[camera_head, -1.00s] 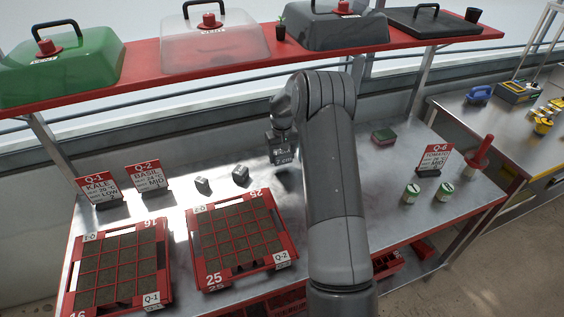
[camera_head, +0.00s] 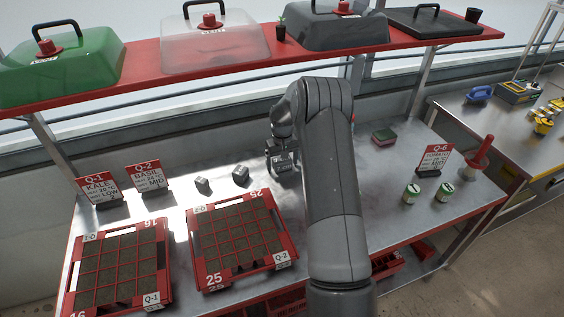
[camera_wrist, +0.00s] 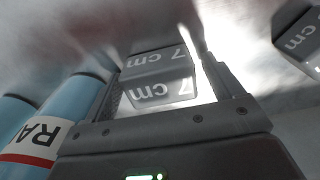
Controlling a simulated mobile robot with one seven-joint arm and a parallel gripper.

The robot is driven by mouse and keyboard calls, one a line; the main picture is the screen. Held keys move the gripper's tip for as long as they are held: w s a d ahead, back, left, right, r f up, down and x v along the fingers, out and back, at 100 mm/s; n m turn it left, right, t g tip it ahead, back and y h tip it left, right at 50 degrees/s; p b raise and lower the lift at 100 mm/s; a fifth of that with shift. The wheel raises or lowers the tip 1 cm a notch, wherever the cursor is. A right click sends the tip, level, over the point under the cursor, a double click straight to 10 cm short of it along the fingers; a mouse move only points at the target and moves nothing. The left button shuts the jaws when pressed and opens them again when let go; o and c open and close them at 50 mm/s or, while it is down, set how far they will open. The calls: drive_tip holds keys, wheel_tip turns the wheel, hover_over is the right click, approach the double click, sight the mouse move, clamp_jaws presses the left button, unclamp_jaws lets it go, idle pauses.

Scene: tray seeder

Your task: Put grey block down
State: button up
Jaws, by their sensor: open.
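A grey block (camera_wrist: 160,88) marked "7 cm" sits between the fingers of my gripper (camera_wrist: 162,68) in the wrist view. The jaws are open, with a bright gap between the block and the right finger. In the head view my gripper (camera_head: 281,160) is low over the back middle of the steel bench (camera_head: 385,215), with the block (camera_head: 285,168) at its tip. The block's underside is hidden, but it appears at bench level. Two more grey blocks stand to the left, one nearer (camera_head: 240,174) and one farther (camera_head: 202,184).
Another "7 cm" block (camera_wrist: 302,40) is at the right of the wrist view. Light-blue cylinders (camera_wrist: 85,105) stand close at its left. Red seed trays (camera_head: 288,238) lie at the front left. A red shelf (camera_head: 250,52) hangs behind.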

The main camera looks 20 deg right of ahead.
drive_tip(key=shift+r, duration=0.1)
wheel_tip(320, 180, up, 8)
drive_tip(key=shift+f, duration=0.15)
idle(0.5)
drive_tip(key=s+a+r+n+t+h, duration=0.1)
drive_tip(key=s+a+r, duration=0.3)
drive_tip(key=s+r, duration=0.5)
drive_tip(key=s+a+r+n+t, duration=0.15)
drive_tip(key=s+a+r, duration=0.35)
drive_tip(key=s, duration=0.5)
drive_tip(key=s+a+r+n+t+h, duration=0.1)
drive_tip(key=s+a+r, duration=0.2)
drive_tip(key=s+r, duration=0.65)
drive_tip(key=s+a+r+m+t+y, duration=0.1)
drive_tip(key=s+a+m+t+y, duration=0.1)
drive_tip(key=s, duration=1.1)
drive_tip(key=shift+s+r+m, duration=0.2)
drive_tip(key=shift+s+m, duration=0.05)
drive_tip(key=shift+m, duration=0.5)
